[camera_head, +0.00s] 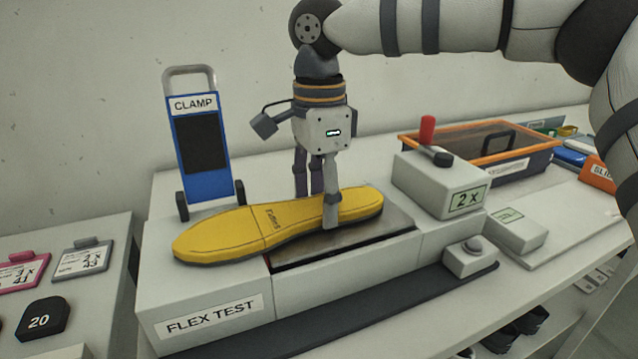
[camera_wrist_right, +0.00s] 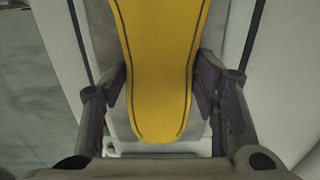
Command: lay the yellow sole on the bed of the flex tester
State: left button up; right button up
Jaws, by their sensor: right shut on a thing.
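The yellow sole (camera_head: 230,230) lies lengthwise over the flex tester (camera_head: 160,290), its wide end to the left and its other end over the metal bed (camera_head: 385,222). I cannot tell whether it touches the bed or hovers just above it. My right gripper (camera_head: 326,205) points down and is shut across the sole's right part. In the right wrist view the sole (camera_wrist_right: 160,70) runs between the two fingers of the right gripper (camera_wrist_right: 160,105). The blue clamp (camera_head: 203,145) stands upright behind the sole. My left gripper is not in view.
A counter box with a red-topped lever (camera_head: 427,130) stands right of the bed. An orange-rimmed bin (camera_head: 480,145) is behind it. A small button box (camera_head: 470,256) sits in front. Tags (camera_head: 82,260) and a black "20" block (camera_head: 42,320) lie at the left.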

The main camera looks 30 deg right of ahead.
jog(key=o, duration=1.4)
notch_tip(320, 180, up, 12)
jog(key=shift+f, duration=0.1)
